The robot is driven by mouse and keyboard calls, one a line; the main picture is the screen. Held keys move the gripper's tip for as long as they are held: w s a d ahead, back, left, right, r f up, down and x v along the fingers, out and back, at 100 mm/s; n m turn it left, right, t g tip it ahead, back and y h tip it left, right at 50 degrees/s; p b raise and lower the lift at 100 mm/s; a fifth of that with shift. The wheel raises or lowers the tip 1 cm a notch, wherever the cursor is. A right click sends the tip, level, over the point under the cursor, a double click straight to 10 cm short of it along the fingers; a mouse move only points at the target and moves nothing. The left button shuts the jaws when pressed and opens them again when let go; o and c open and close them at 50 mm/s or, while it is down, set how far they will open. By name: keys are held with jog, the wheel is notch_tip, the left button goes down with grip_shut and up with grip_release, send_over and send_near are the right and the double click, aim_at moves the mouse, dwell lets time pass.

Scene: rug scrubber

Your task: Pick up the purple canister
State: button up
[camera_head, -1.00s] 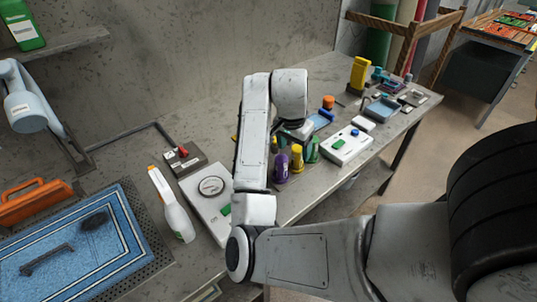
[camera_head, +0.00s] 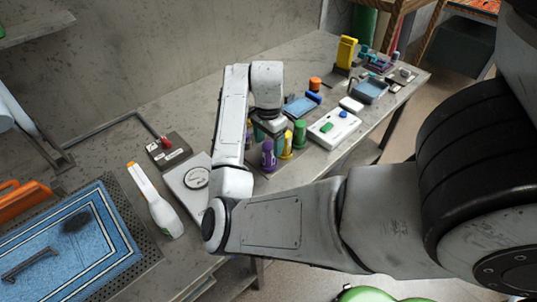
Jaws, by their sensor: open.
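The purple canister (camera_head: 268,155) stands upright on the grey workbench, just right of my forearm. A yellow canister (camera_head: 287,145) and a green canister (camera_head: 300,134) stand in a row to its right. My gripper (camera_head: 270,126) points down at the end of the bent arm, just behind and above the purple canister in the picture. It is open, with nothing seen held in it. Its fingertips are mostly hidden, and I cannot tell how far they are from the canister.
A white box with buttons (camera_head: 333,129) lies right of the canisters. A blue tray (camera_head: 370,91) and a yellow upright tool (camera_head: 346,52) are further back. A white spray bottle (camera_head: 156,203) and a blue rug (camera_head: 65,245) are at left. Some bench behind my arm is clear.

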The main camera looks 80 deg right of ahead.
jog(key=shift+s+a+f+p, duration=0.1)
jog(key=shift+f+p, duration=0.2)
jog(key=shift+f, duration=1.65)
jog(key=shift+c, duration=0.2)
jog(key=c, duration=1.1)
jog(key=shift+r, duration=0.1)
jog(key=shift+c, duration=0.3)
jog(key=shift+r, duration=0.4)
notch_tip(320, 180, up, 2)
jog(key=shift+b, duration=0.65)
jog(key=s+a+r+p, duration=0.1)
jog(key=s+a+r, duration=0.8)
jog(key=s+r, duration=0.1)
jog(key=shift+a+p, duration=0.35)
jog(key=shift+p, duration=0.05)
